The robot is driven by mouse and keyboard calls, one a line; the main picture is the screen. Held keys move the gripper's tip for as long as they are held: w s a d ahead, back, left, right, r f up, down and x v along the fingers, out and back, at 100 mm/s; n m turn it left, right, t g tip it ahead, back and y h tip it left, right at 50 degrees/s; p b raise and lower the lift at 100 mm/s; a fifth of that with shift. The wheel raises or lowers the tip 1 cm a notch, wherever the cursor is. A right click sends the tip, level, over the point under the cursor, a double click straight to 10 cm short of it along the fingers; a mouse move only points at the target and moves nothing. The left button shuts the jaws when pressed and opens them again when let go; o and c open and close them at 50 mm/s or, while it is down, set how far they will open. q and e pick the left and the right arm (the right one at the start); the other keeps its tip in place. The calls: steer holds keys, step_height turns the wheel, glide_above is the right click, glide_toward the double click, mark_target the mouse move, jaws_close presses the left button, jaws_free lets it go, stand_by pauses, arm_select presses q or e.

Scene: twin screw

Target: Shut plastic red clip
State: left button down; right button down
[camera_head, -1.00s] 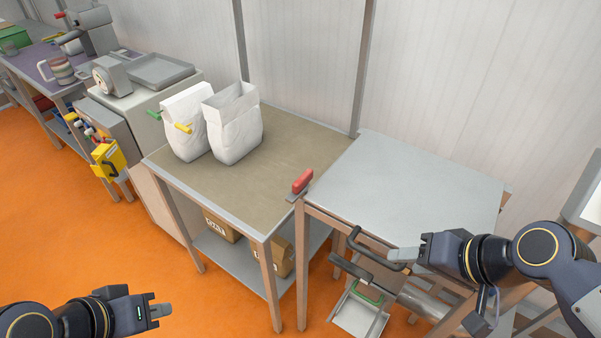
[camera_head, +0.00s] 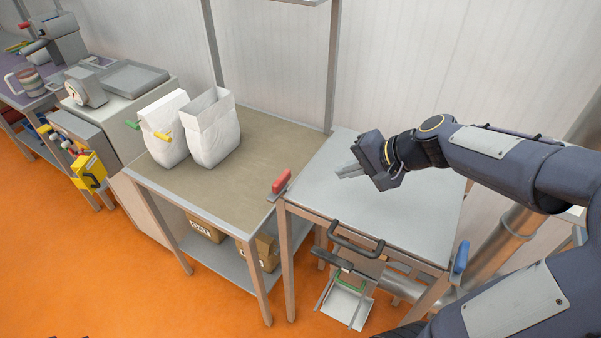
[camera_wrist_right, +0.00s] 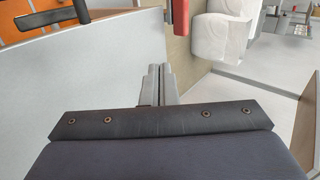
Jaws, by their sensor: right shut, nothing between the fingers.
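The red clip (camera_head: 281,181) has a plastic red handle on a grey metal base and sits at the near corner where the brown-topped table meets the grey table. Its handle slants up. It also shows at the top of the right wrist view (camera_wrist_right: 180,17). My right gripper (camera_head: 345,172) is shut and empty above the grey table, to the right of the clip and apart from it. In the right wrist view the closed fingertips (camera_wrist_right: 159,69) point toward the clip's side. My left gripper is out of view, with only dark slivers at the bottom left edge.
Two white bags (camera_head: 214,130) stand on the brown-topped table (camera_head: 205,190), with green and yellow pieces at the left bag. The grey table (camera_head: 330,190) is bare, with a black handle (camera_head: 355,237) at its front and a blue handle (camera_head: 461,257) at its right edge.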

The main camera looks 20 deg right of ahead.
mark_target(291, 177)
steer(key=b+x, duration=0.1)
steer(key=x, duration=0.9)
steer(key=shift+s+f, duration=0.1)
steer(key=shift+f, duration=0.05)
steer(key=shift+w+a+r+p, duration=0.25)
steer(key=shift+w+a, duration=0.1)
steer(key=shift+w, duration=0.15)
steer(key=shift+w+a+r+p, duration=0.1)
steer(key=shift+w+a+p, duration=0.1)
steer(key=shift+w+a, duration=0.6)
steer(key=shift+w, duration=0.25)
